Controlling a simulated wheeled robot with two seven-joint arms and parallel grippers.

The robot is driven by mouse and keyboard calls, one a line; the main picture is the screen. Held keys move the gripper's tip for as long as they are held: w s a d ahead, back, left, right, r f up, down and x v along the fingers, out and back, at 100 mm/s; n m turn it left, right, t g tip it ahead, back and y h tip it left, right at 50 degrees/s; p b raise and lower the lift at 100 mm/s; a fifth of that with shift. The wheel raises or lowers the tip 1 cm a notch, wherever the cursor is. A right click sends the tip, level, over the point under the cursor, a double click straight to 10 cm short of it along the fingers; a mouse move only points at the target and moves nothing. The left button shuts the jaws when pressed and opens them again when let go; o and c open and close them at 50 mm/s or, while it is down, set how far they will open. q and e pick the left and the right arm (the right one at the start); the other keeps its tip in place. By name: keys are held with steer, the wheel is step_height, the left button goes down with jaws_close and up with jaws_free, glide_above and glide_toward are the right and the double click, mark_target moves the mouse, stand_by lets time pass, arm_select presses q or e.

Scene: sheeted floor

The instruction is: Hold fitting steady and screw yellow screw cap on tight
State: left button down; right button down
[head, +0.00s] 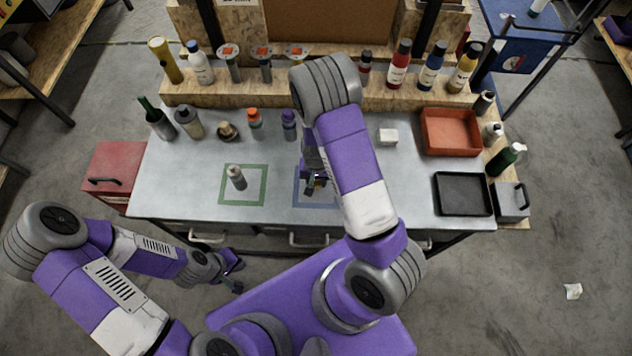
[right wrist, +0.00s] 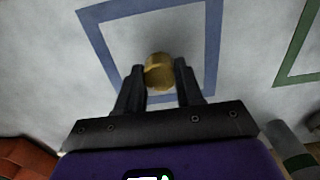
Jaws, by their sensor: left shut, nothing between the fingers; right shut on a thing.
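The fitting (head: 236,177), a small grey cylinder with a pale top, stands inside the green square outline (head: 224,196) on the table. My right gripper (head: 316,186) is over the blue square outline, right of the fitting, partly hidden by my own arm. The right wrist view shows its fingers shut on the yellow screw cap (right wrist: 159,71), above or at the blue outline (right wrist: 99,42). I cannot tell its height over the table. My left gripper (head: 236,272) is shut and empty, low in front of the table's front edge, away from the fitting.
An orange tray (head: 451,152) and a black tray (head: 436,207) are at the table's right. Small bottles, such as an orange-capped one (head: 254,122), line the back. A white block (head: 388,137) sits near the orange tray. The table between the two squares is clear.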

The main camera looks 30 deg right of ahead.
mark_target(316, 181)
steer(key=shift+r+p, duration=3.15)
steer(key=shift+r, duration=0.55)
steer(key=shift+f, duration=0.1)
